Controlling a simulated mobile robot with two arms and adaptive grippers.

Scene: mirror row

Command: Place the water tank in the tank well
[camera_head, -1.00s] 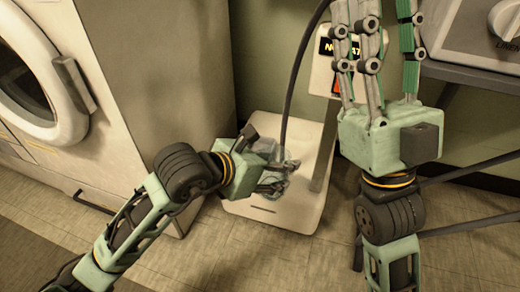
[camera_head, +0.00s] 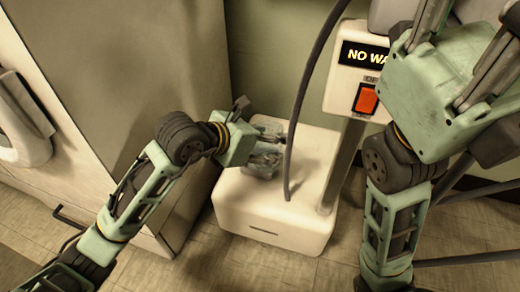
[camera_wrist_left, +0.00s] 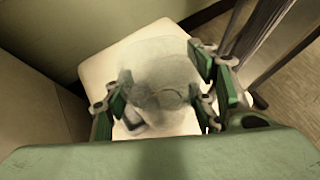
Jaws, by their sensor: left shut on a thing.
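The water tank (camera_wrist_left: 160,70) is clear and see-through, so its outline is faint. My left gripper (camera_head: 270,158) is shut on it, with fingers on both sides of it in the left wrist view. The tank is above the white base (camera_head: 262,222) of the machine; I cannot tell whether it touches. The tank well cannot be made out behind the tank and fingers. My right gripper (camera_head: 465,50) points up at the upper right; its fingers are spread, and their tips are cut off by the picture's edge.
A dark hose (camera_head: 304,95) rises from the base close to my left gripper. A large pale machine (camera_head: 95,90) stands at left. Tiled floor lies in front.

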